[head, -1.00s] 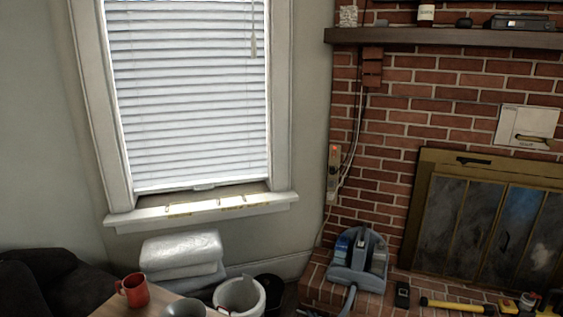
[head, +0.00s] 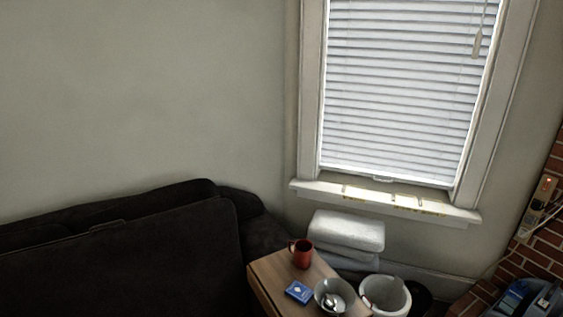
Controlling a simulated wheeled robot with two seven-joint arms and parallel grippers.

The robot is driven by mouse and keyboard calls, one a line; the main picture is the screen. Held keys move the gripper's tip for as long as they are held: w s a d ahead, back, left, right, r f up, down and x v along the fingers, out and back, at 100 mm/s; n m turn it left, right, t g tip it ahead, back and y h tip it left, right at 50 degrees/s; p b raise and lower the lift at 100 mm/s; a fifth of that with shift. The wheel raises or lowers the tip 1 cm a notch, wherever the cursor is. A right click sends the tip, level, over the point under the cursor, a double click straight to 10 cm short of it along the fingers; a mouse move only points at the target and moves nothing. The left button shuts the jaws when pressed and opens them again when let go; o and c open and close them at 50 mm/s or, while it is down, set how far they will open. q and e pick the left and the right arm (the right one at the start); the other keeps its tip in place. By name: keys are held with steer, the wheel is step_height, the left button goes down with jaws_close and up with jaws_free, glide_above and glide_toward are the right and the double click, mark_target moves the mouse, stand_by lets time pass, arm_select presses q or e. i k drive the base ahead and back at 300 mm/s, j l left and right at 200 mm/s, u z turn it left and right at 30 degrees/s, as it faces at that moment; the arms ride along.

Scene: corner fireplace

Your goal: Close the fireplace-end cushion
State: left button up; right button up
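A dark sofa (head: 120,255) fills the lower left of the head view. A long dark back cushion (head: 150,250) leans along its back, and the sofa's arm (head: 262,235) is at its right end, towards the window and brick side. I cannot make out a separate cushion at that end or whether any cushion is open. Neither of my grippers shows in the view.
A small wooden table (head: 270,275) stands by the sofa's right end with a red mug (head: 301,254), a blue card box (head: 298,292) and a grey bowl (head: 334,296). A white bucket (head: 386,295) and folded white bundles (head: 346,231) stand beyond, below the window sill (head: 385,200).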

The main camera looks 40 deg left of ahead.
mark_target(186, 260)
steer(key=u, duration=0.45)
steer(key=j+u, duration=0.1)
steer(key=u, duration=0.8)
steer(key=j+u, duration=0.1)
steer(key=u, duration=0.8)
